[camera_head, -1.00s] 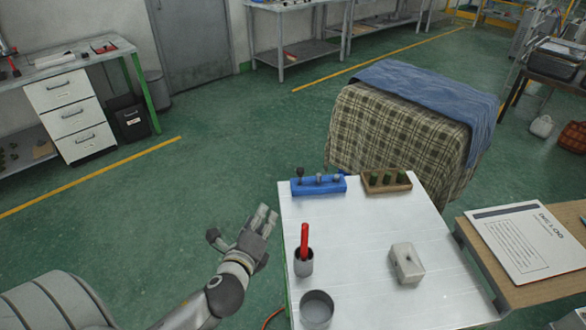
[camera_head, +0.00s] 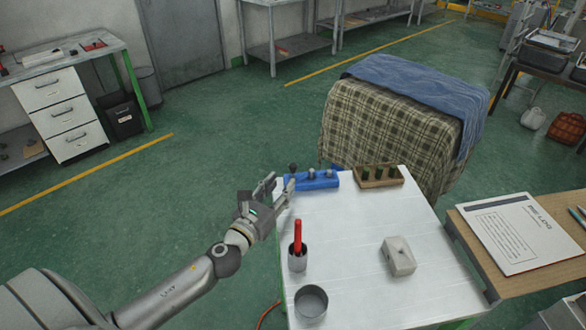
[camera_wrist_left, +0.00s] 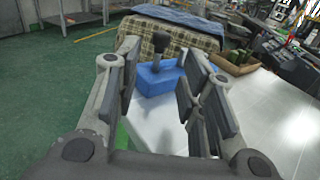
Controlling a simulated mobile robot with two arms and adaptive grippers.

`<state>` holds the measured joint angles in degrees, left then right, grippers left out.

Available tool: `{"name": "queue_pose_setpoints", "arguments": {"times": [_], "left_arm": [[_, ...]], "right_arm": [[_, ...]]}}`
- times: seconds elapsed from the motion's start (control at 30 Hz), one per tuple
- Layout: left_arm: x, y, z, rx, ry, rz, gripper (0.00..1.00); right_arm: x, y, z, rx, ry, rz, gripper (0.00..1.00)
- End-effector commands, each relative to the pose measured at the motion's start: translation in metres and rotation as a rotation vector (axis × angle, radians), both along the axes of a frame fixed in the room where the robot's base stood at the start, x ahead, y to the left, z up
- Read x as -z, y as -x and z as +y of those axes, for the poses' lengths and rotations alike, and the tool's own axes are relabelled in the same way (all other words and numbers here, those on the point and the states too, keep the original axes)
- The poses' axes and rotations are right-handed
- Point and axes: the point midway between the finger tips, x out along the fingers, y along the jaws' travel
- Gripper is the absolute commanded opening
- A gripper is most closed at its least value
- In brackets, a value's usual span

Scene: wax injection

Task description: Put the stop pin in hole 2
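A blue rack (camera_head: 325,182) stands at the far left of the white table, holding a dark round-headed pin (camera_head: 293,168) and two greyer pins (camera_head: 320,175). The dark pin also shows upright in the left wrist view (camera_wrist_left: 157,46). I cannot tell which is the stop pin, nor which hole is hole 2. A pale block (camera_head: 398,262) with a small dark mark on top sits right of the table's middle. My left gripper (camera_head: 280,184) is open and empty beside the rack's left end. In the left wrist view, the dark pin appears between its spread fingers, beyond them. My right gripper is out of view.
A wooden holder (camera_head: 363,184) with several green pieces stands right of the rack. A cup (camera_head: 298,262) with a red stick (camera_head: 298,235) and a round grey bowl (camera_head: 311,304) stand at the table's left side. The table's middle is clear.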

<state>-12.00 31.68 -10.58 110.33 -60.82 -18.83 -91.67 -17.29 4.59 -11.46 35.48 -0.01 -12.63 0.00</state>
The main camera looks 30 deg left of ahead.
Motion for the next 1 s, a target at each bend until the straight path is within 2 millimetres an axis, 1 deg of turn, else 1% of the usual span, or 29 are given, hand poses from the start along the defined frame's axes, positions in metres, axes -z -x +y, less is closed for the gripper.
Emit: {"name": "queue_pose_setpoints", "arguments": {"times": [0.03,0.1,0.37,0.6,0.7,0.83,1.0], "left_arm": [[-0.002,-0.007,0.0,-0.002,0.001,-0.001,0.37],[-0.001,-0.014,0.0,-0.002,0.002,0.0,0.37],[-0.001,-0.028,0.0,-0.002,0.004,0.0,0.37],[-0.001,-0.06,0.0,-0.003,0.005,0.0,0.37],[0.0,-0.07,0.0,-0.002,0.005,0.0,0.37],[0.0,-0.075,0.0,-0.002,0.004,0.001,0.37],[0.001,-0.075,0.0,-0.002,0.004,0.001,0.37]], "right_arm": [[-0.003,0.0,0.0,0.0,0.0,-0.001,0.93],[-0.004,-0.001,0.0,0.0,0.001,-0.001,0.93],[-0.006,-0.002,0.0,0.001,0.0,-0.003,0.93],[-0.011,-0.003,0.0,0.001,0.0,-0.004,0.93],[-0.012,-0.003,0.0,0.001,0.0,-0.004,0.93],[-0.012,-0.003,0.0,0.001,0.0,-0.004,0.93],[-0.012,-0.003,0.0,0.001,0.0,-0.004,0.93]]}}
